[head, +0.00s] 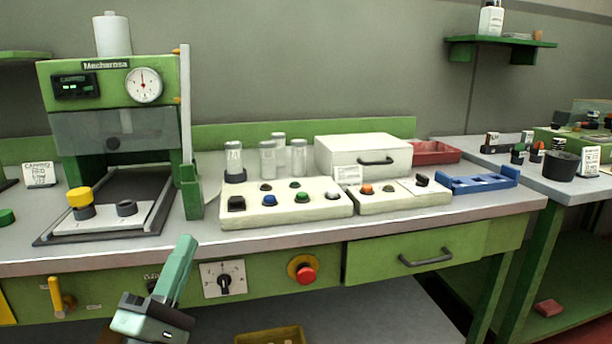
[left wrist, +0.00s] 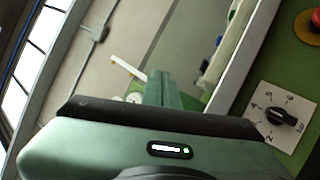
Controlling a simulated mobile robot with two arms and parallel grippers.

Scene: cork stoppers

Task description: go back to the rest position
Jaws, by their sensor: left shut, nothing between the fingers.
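My left gripper (head: 184,258) is shut and empty in the head view. Its green fingers point up, in front of the bench's front edge, to the left of the rotary dial (head: 224,279). In the left wrist view the fingers (left wrist: 161,88) are together with nothing seen between them, and the dial (left wrist: 284,117) shows at the right. My right gripper is not in view.
The workbench (head: 300,232) carries a green press (head: 120,75), button panels (head: 285,205), glass jars (head: 268,160), a white box (head: 363,155) and a blue tray (head: 480,181). A drawer handle (head: 425,258) and a red button (head: 306,274) stick out in front.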

